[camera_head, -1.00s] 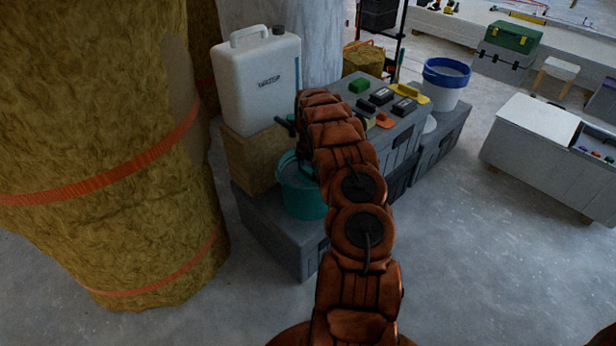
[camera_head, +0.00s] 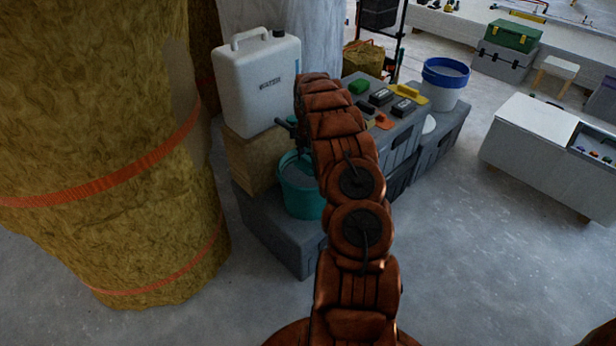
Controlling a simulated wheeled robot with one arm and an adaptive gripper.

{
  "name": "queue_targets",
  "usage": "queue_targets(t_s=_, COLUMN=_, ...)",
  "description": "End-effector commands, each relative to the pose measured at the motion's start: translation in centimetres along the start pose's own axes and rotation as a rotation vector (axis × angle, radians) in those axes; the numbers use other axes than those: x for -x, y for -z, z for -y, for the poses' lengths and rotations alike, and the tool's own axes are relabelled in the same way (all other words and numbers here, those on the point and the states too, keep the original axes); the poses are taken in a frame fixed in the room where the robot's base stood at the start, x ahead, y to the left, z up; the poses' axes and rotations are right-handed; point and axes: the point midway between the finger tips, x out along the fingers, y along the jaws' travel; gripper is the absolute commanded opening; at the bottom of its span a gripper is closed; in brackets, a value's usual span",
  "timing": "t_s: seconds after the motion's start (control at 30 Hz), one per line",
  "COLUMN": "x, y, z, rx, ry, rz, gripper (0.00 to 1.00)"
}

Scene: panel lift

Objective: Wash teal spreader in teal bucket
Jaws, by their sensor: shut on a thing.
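The teal bucket (camera_head: 300,196) stands on a low grey case at the centre left, partly behind my arm. My gripper (camera_head: 298,146) shows only as dark parts at the left edge of the arm, over the bucket's rim. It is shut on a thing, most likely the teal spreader. The fingertips and the spreader are hidden or too dark to make out, so I cannot tell whether the spreader touches the inside of the bucket.
A white water canister (camera_head: 257,82) stands on a wooden box (camera_head: 252,158) left of the bucket. Grey cases (camera_head: 402,148) with several small tools are to the right, with a blue-rimmed white bucket (camera_head: 443,90). A big insulation roll (camera_head: 100,170) fills the left.

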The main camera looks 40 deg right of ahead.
Motion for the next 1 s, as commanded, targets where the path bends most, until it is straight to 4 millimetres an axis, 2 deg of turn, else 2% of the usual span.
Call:
queue_targets(t_s=0.6, x=5.0, y=-0.1, z=0.0, rx=0.000, ry=-0.001, rz=0.001, gripper=0.34)
queue_targets(t_s=1.0, x=5.0, y=0.0, z=0.0, rx=-0.001, ry=-0.001, rz=0.000, gripper=0.34)
